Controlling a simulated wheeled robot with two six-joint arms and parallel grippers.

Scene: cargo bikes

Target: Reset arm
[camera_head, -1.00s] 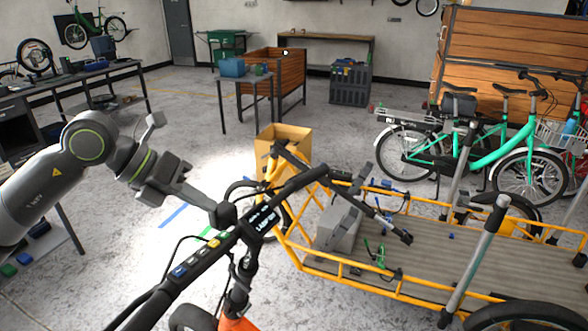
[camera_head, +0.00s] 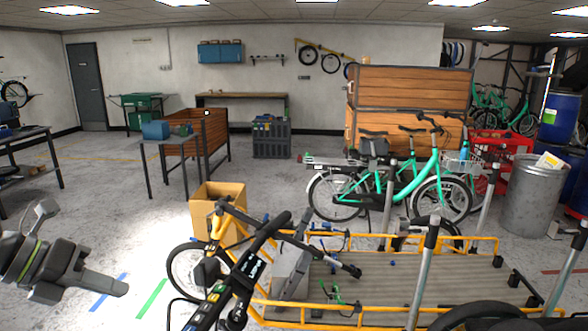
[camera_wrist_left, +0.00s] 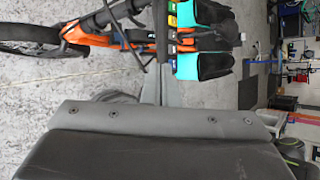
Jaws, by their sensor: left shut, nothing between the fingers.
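My left gripper (camera_head: 122,288) is at the lower left of the head view, shut and empty, its fingers pointing right. It is apart from the yellow cargo bike (camera_head: 285,309), whose black handlebar (camera_head: 262,236) is to its right. In the left wrist view my gripper body fills the lower part. Beyond it that view shows an orange bike frame (camera_wrist_left: 83,23) and a handlebar with coloured buttons (camera_wrist_left: 172,40). My right gripper is not in view.
A cardboard box (camera_head: 203,208) stands behind the bike's front wheel. Green bikes (camera_head: 345,190) stand behind the cargo bed, with a metal bin (camera_head: 533,195) to the right. A desk (camera_head: 30,142) is at the left. Floor with blue and green stripes is clear between my gripper and the wheel.

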